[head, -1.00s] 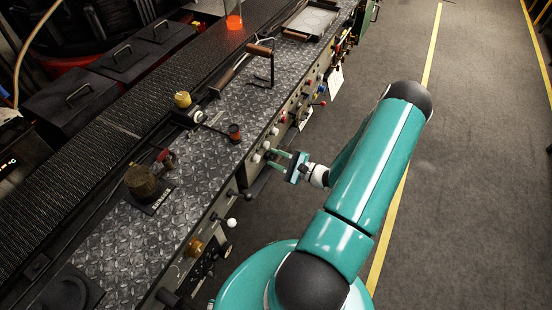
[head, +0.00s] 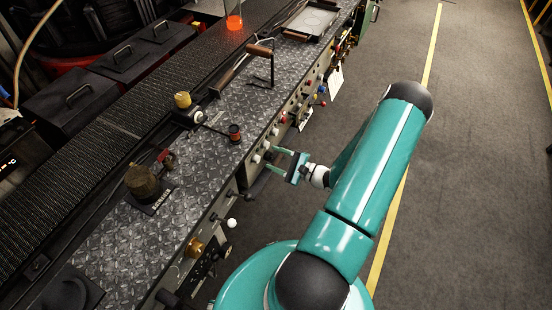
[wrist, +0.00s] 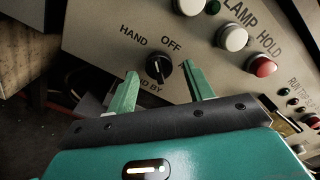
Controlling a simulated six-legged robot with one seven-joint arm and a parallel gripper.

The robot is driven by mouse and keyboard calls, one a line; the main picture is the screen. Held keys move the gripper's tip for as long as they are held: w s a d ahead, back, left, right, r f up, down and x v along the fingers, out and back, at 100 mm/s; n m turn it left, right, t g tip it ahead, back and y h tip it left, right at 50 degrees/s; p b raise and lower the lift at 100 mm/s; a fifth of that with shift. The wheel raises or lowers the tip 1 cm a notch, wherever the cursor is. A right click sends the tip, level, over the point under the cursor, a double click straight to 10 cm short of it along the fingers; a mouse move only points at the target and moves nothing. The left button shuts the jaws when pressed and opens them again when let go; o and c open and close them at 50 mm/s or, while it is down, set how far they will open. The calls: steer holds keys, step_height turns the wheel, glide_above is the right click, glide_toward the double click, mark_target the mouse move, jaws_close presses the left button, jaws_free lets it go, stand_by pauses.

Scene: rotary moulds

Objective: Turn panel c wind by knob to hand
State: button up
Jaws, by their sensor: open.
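The wind by knob (wrist: 158,72) is a round black selector on the grey panel in the wrist view. The labels HAND and OFF are printed above it, and part of another label starting with A shows at its right. Its pale mark appears to point up towards OFF. The lettering below it is partly hidden by a finger. My gripper (wrist: 160,71) is open, with one green finger on each side of the knob in the picture; I see no contact. In the head view my gripper (head: 272,160) faces the panel front, and the knob cannot be made out.
In the wrist view, white buttons (wrist: 233,37) and a red button (wrist: 262,66) sit right of the knob, near LAMP and HOLD. In the head view, a lever with a white ball (head: 232,223) sticks out nearer me. The floor (head: 480,170) at the right is clear.

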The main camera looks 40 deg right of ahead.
steer(key=v, duration=1.3)
steer(key=shift+s, duration=0.3)
